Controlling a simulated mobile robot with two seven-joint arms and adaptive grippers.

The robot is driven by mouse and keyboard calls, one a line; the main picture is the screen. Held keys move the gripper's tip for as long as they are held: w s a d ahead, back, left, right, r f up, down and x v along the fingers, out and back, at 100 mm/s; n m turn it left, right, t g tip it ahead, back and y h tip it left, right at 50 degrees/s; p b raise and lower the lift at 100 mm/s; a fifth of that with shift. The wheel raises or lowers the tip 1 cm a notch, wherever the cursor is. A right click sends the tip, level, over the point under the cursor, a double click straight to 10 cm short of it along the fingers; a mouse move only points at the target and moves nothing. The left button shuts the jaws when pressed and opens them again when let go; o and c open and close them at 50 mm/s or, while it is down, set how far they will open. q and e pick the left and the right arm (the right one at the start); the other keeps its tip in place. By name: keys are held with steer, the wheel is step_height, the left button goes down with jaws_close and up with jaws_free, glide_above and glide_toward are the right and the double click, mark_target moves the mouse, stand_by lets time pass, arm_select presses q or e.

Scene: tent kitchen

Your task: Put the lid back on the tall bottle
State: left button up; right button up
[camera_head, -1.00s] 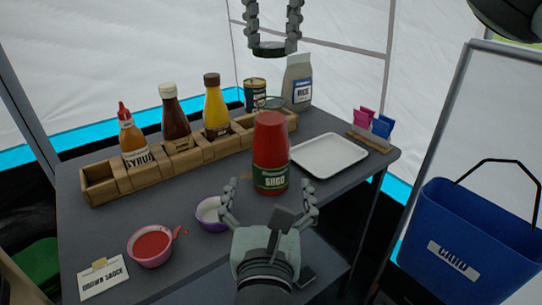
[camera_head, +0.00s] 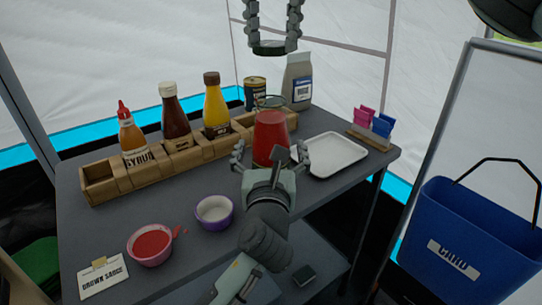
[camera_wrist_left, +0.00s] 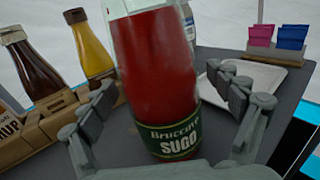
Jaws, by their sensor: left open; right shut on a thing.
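The tall bottle (camera_head: 271,128) is red with a dark green "Sugo" label and stands upright on the table. In the left wrist view the bottle (camera_wrist_left: 160,70) fills the middle, and its top is cut off. My left gripper (camera_head: 271,157) is open, with one finger on each side of the bottle; in the wrist view gaps show between fingers and glass. It hides the bottle's lower part in the head view. My right gripper (camera_head: 273,40) hangs above the bottle from the top edge, shut on a dark green round lid (camera_head: 270,49). The lid is well clear of the bottle.
A wooden rack (camera_head: 100,187) with several sauce bottles stands behind left. A white tray (camera_head: 335,157) lies close on the right, with a card holder (camera_head: 370,139) beyond. A red sauce bowl (camera_head: 150,246) and a purple bowl (camera_head: 214,212) stand in front left.

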arm_select(q)
steer(key=c, duration=1.8)
arm_select(e)
steer(key=shift+f, duration=2.5)
steer(key=shift+f, duration=0.9)
steer(key=shift+f, duration=0.55)
